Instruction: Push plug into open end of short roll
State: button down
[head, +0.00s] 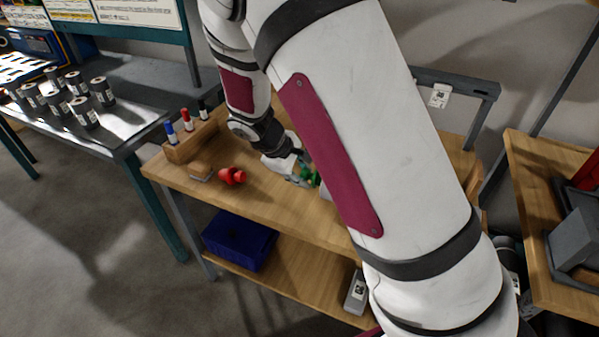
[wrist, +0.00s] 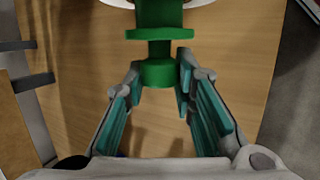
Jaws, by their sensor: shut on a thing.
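A green plug (wrist: 160,34) with a wide flange and a round knob is at the top middle of the wrist view. My gripper (wrist: 161,74) is shut on its knob, one finger on each side. A pale curved rim (wrist: 205,3), perhaps the short roll's, shows at the top edge behind the plug's far end. I cannot tell whether the plug's end is inside it. In the head view my gripper (head: 307,175) is low over the bench, with the green plug (head: 316,179) at its tips. A small grey piece (head: 326,192) beside it is mostly hidden by my arm.
A red plug-like piece (head: 232,176) lies on the wooden bench (head: 262,205), left of my gripper. Several grey rolls (head: 84,112) stand on the left table.

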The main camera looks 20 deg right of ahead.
jog(key=shift+s+d+p, duration=0.3)
jog(key=shift+s+d, duration=0.35)
jog(key=c, duration=1.2)
grip_release()
jog(key=shift+c, duration=0.2)
jog(key=v, duration=1.2)
